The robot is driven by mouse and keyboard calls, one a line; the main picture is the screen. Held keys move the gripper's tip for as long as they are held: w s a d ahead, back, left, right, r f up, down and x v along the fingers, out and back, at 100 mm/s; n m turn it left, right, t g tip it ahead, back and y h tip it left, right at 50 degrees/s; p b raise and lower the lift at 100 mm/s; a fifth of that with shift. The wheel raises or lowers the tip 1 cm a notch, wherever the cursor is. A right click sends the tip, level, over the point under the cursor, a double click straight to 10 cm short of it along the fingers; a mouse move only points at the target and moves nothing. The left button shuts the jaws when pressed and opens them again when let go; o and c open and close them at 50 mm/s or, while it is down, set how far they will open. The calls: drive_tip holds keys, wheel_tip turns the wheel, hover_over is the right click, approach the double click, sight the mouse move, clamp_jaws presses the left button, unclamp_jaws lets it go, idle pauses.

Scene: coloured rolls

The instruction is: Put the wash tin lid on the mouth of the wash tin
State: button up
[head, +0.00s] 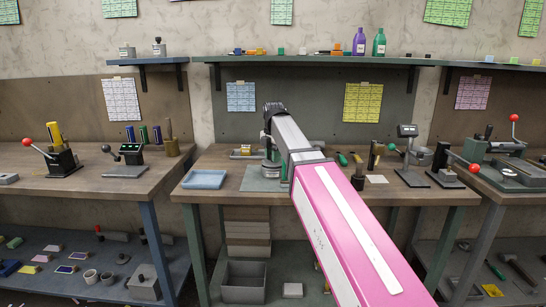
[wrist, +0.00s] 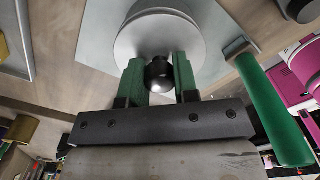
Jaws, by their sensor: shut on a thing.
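The wash tin lid (wrist: 150,38) is a pale grey disc with a dark ball knob, seen close up in the wrist view. My gripper (wrist: 159,72) has its green fingers shut on either side of the knob. In the head view a round grey metal thing, apparently the wash tin (head: 271,171), stands on a grey mat on the middle bench, below my wrist and partly behind my arm. The lid lies over the tin in the wrist view and hides its mouth. I cannot tell whether lid and tin touch.
A green-handled tool (wrist: 275,110) lies right of the lid in the wrist view. On the middle bench, a blue tray (head: 204,179) stands left of the grey mat (head: 262,186). Several tools and a stand (head: 408,155) are on the right. A shelf (head: 320,60) runs above.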

drive_tip(key=shift+f, duration=0.6)
drive_tip(key=shift+c, duration=0.3)
drive_tip(key=o, duration=1)
wheel_tip(320, 180, up, 13)
drive_tip(key=shift+r, duration=0.1)
